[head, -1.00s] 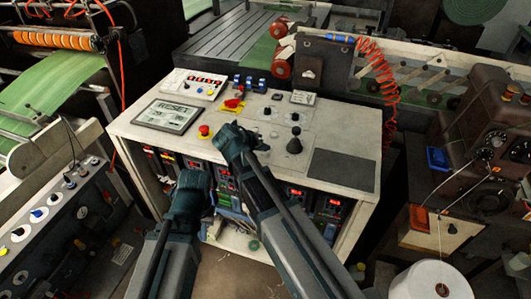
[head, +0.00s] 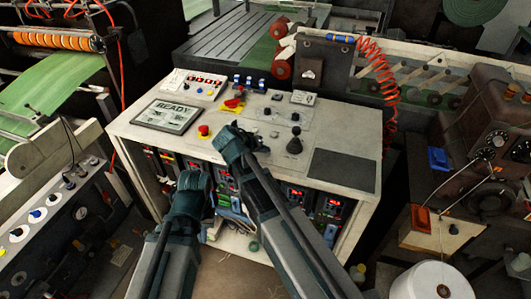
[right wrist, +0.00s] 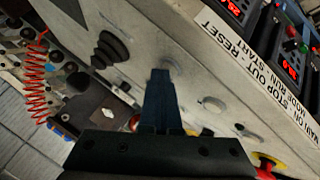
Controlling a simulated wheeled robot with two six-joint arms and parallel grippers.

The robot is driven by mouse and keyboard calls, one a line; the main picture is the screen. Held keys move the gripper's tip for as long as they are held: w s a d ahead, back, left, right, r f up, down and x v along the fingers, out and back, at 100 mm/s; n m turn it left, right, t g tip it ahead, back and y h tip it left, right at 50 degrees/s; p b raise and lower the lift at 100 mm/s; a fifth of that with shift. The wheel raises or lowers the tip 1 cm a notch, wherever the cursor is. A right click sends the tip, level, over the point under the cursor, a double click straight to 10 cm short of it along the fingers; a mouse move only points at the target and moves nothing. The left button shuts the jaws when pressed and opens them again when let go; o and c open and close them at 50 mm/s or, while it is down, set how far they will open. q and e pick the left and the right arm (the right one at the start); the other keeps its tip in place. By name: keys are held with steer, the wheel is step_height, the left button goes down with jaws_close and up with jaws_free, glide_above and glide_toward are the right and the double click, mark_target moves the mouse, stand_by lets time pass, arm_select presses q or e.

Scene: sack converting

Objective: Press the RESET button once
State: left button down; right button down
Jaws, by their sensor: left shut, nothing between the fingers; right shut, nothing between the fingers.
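The console's display (head: 168,116) reads READY. A label strip (right wrist: 262,55) on the console's edge carries the word RESET among others in the right wrist view. My right gripper (head: 230,130) is shut and empty over the console top. Its fingertips (right wrist: 160,76) are close to a pale round button (right wrist: 174,68); I cannot tell whether they touch. Another pale round button (right wrist: 213,104) lies to the right. I see no lettering on either button. My left gripper (head: 195,176) is shut, low in front of the console.
A red mushroom button (head: 204,131) stands left of my right gripper. A black joystick (head: 294,141) stands to its right, beside a dark flat pad (head: 342,170). Red-lit modules (head: 295,193) fill the shelf below the console top (head: 372,150).

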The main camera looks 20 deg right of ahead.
mark_target(264, 156)
steer(key=shift+r+p, duration=0.8)
steer(key=shift+p, duration=0.05)
step_height(264, 156, up, 5)
steer(key=p, duration=0.5)
stand_by(0.6)
